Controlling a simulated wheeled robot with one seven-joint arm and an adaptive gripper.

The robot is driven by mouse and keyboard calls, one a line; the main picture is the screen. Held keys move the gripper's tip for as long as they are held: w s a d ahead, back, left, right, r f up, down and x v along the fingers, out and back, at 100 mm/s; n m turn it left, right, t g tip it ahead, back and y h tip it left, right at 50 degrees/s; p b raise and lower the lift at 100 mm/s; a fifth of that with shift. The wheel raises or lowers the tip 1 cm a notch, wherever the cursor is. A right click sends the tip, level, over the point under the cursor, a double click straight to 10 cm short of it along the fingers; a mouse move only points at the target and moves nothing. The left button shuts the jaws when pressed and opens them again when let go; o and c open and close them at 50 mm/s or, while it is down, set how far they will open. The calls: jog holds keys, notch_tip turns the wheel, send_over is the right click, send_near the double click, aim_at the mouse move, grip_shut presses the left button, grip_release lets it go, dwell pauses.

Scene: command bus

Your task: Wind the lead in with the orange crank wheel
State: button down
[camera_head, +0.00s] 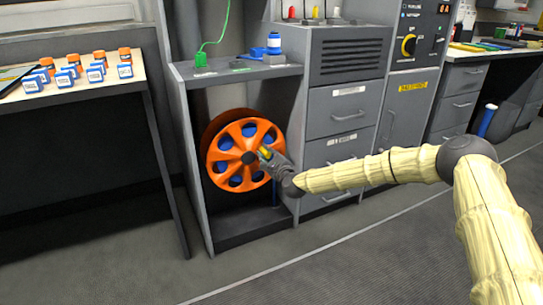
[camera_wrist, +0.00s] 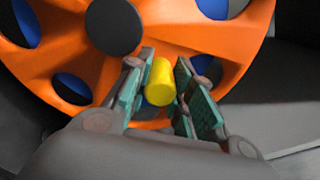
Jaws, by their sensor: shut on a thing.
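The orange crank wheel (camera_head: 226,152) stands upright in the open bay of the grey cabinet, with round holes through which blue shows. In the wrist view the wheel (camera_wrist: 210,45) fills the upper part, its dark hub at upper left. A yellow handle (camera_wrist: 160,82) sticks out from the wheel, to the lower right of the hub. My gripper (camera_wrist: 163,88) is shut on the yellow handle, one finger on each side. In the head view my gripper (camera_head: 270,156) is at the wheel's right side. A green lead (camera_head: 219,33) hangs down to a green plug on the shelf above.
The cabinet's side wall (camera_head: 296,125) and drawers (camera_head: 336,110) stand right of the wheel. A blue item (camera_head: 273,45) stands on the shelf above. A table with several blue and orange containers (camera_head: 97,70) is at left. The floor in front (camera_head: 250,265) is clear.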

dwell(0.3)
jog(key=c, duration=1.2)
grip_release()
jog(key=v, duration=1.2)
